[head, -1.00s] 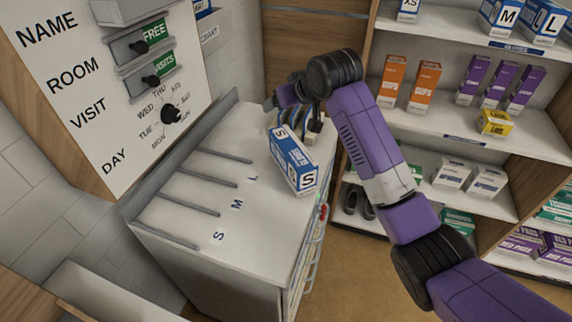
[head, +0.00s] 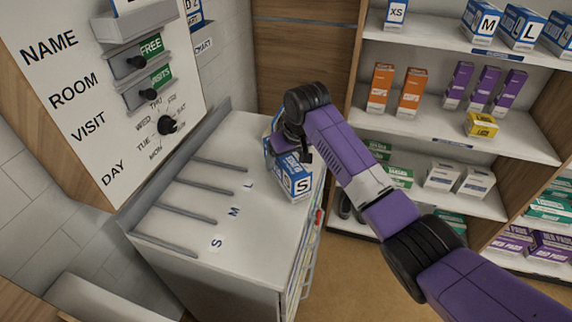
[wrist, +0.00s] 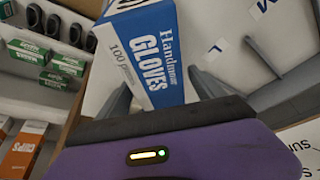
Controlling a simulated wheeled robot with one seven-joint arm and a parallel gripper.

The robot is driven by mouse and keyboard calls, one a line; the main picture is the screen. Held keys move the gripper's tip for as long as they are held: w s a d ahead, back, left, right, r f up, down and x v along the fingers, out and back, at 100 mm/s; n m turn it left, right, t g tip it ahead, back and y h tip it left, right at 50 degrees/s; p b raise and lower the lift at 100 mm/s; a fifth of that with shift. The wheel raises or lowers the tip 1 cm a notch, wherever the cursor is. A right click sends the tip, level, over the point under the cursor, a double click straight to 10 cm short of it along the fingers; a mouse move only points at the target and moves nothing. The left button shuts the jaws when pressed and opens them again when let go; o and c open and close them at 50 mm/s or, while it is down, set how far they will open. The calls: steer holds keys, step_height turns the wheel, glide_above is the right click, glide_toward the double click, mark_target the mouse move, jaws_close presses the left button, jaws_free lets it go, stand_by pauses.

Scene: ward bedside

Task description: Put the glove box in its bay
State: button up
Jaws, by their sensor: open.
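The glove box (head: 297,181) is blue and white, marked S on its end. It rests on the cabinet top (head: 262,230) near the right edge. In the wrist view the glove box (wrist: 155,52) stands between the two fingers of my gripper (wrist: 165,92), which are open, one on each side. In the head view my gripper (head: 292,146) is over the far end of the box and partly hidden by my wrist. Bays marked S (head: 216,243), M (head: 233,211) and L (head: 248,186) lie to the left, between low grey dividers (head: 187,213); they look empty.
A board with knobs (head: 105,85) stands behind the cabinet at left. A shelf unit (head: 455,140) with boxes, including M and L glove boxes (head: 483,20), is at right. The bay area is clear.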

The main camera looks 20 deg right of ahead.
steer(key=shift+x, duration=1.05)
steer(key=c, duration=1.7)
jaws_close()
steer(key=shift+r, duration=0.1)
